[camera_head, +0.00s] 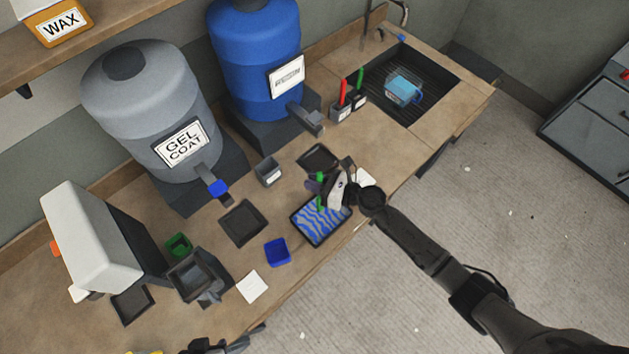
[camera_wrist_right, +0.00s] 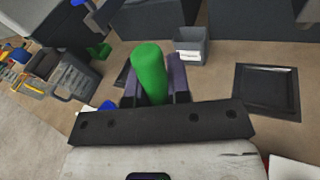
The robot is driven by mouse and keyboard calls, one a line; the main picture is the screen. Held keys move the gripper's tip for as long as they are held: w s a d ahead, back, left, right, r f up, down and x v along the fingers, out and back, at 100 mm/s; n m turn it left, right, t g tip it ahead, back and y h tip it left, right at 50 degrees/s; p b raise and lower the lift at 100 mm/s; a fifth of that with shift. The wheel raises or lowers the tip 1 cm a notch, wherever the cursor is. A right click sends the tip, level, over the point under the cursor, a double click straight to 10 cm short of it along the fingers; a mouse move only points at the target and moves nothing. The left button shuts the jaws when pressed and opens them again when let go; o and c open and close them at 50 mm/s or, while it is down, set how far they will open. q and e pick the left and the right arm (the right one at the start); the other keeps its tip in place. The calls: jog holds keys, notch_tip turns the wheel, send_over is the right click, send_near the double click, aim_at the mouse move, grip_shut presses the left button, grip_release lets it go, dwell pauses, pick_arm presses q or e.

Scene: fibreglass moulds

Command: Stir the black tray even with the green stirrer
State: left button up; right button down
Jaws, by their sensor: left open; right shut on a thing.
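The black tray (camera_head: 342,227) lies near the table's front edge in the head view. It holds a layer of wavy blue and pale streaks. My right gripper (camera_head: 318,184) is over the tray's far side, shut on the green stirrer (camera_head: 320,202). The stirrer points down at the tray; I cannot tell whether its tip touches the contents. In the right wrist view the stirrer (camera_wrist_right: 149,72) stands between the two fingers (camera_wrist_right: 154,90), and the tray is hidden. My left gripper (camera_head: 214,346) is open at the bottom edge of the head view, mostly cut off.
A blue cup (camera_head: 277,252) stands just left of the tray. Empty dark trays lie at the left (camera_head: 243,222) and behind (camera_head: 317,158). A small grey box (camera_head: 268,171) and the gel coat drum (camera_head: 150,110) stand behind. A white card (camera_head: 252,287) lies in front.

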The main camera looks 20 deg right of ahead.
jog(key=f+b, duration=0.1)
jog(key=f, duration=0.1)
jog(key=f+b, duration=0.1)
jog(key=b, duration=0.1)
jog(key=f+b, duration=0.1)
jog(key=f, duration=0.1)
jog(key=shift+s+f+b, duration=0.3)
jog(key=shift+f+b, duration=0.05)
jog(key=shift+b, duration=0.05)
jog(key=shift+a, duration=0.15)
